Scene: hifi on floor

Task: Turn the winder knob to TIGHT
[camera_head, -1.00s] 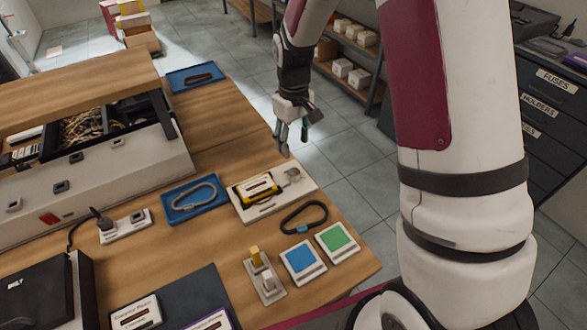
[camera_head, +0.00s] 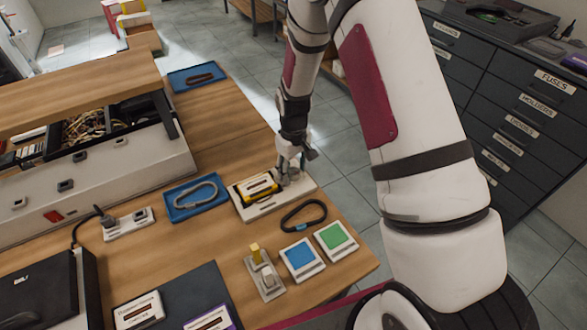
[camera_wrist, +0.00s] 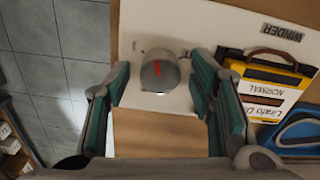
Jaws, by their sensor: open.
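The winder knob (camera_wrist: 160,71) is a grey round knob with a red pointer line, on a white board (camera_wrist: 190,28) labelled WINDER. In the wrist view my gripper (camera_wrist: 164,75) is open, with one finger on each side of the knob and a visible gap to each. The pointer line runs roughly up and down in that view. The TIGHT mark cannot be made out. In the head view my gripper (camera_head: 289,172) is over the right end of the board (camera_head: 265,209) and hides the knob. A yellow and black device (camera_head: 257,187) labelled NORMAL lies beside it.
A blue tray with a grey carabiner (camera_head: 193,198) lies to the left. A black carabiner ring (camera_head: 303,215), a blue pad (camera_head: 300,257) and a green pad (camera_head: 335,238) lie nearer. The table's right edge is close to the board; grey floor is beyond.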

